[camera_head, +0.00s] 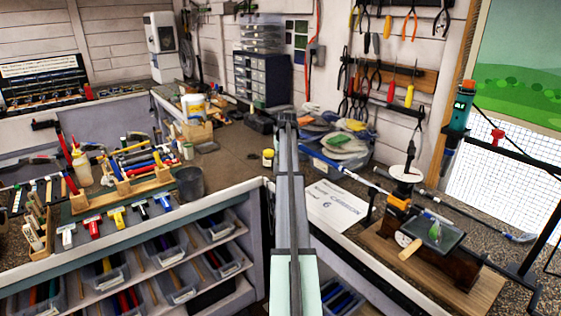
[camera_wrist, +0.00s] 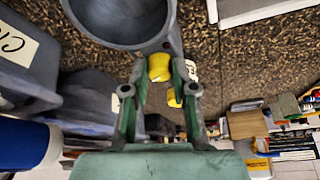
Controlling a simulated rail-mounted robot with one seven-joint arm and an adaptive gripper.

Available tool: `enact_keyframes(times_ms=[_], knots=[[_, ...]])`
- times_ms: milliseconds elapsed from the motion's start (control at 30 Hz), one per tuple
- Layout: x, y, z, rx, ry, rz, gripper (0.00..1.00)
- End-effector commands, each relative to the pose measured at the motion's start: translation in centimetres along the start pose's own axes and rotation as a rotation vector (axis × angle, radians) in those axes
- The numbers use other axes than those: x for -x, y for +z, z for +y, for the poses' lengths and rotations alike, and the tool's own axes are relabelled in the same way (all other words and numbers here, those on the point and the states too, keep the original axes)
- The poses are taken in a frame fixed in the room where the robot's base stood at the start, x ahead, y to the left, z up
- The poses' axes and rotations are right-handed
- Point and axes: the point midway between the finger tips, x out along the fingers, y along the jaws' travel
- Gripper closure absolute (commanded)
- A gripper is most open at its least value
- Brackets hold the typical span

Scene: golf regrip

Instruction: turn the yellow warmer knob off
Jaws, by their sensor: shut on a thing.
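The yellow warmer knob (camera_wrist: 160,67) shows in the wrist view, at the lower edge of a grey round warmer (camera_wrist: 168,45) with a hollow bowl. My gripper (camera_wrist: 160,76) has its two green-and-grey fingers on either side of the knob and is shut on it. The fingers partly hide the knob's sides, and its turned position cannot be read. In the head view my arm reaches away over the bench corner and hides most of my gripper (camera_head: 287,118). I cannot make out the knob in the head view.
The bench (camera_head: 228,150) is speckled brown. A small yellow jar (camera_head: 268,157) and a white paper sheet (camera_head: 335,205) lie near my arm. A dark drawer cabinet (camera_head: 264,78) stands behind. Tools crowd the left bench.

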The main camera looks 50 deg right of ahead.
Motion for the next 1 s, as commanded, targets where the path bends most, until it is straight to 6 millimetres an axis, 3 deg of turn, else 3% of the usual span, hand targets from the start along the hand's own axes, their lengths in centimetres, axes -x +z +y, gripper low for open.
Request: enact_keyframes(times_ms=[500, 1000], knots=[[-0.16, 0.02, 0.32, 0.310, -0.128, -0.003, 1.00], [-0.07, 0.06, 0.30, 0.360, -0.149, -0.003, 1.00]])
